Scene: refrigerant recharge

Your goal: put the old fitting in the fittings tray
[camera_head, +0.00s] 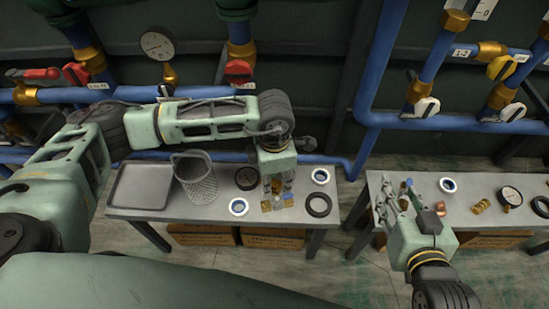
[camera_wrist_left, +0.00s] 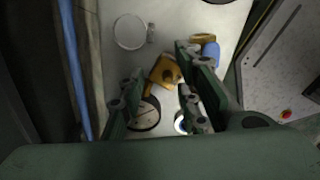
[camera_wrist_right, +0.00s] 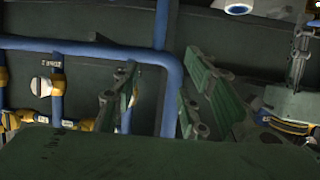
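A brass fitting (camera_wrist_left: 167,70), possibly the old one, shows between the fingers of my left gripper (camera_wrist_left: 160,92) in the left wrist view. The fingers are spread with a gap, and the fitting seems to lie on the table below. In the head view my left gripper (camera_head: 277,190) points down over brass pieces (camera_head: 267,205) that it partly hides. A shallow grey metal tray (camera_head: 124,202), which looks like the fittings tray, lies at the left table's left end. My right gripper (camera_head: 397,200) is over the right table's left end; its fingers (camera_wrist_right: 155,100) are apart and empty.
A mesh basket (camera_head: 196,180) stands between the tray and my left gripper. A gauge (camera_head: 247,178), white-and-blue rolls (camera_head: 239,207) and a black ring (camera_head: 319,205) lie around the gripper. A gap separates the tables. The right table holds a brass piece (camera_head: 480,206) and a gauge (camera_head: 511,196).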

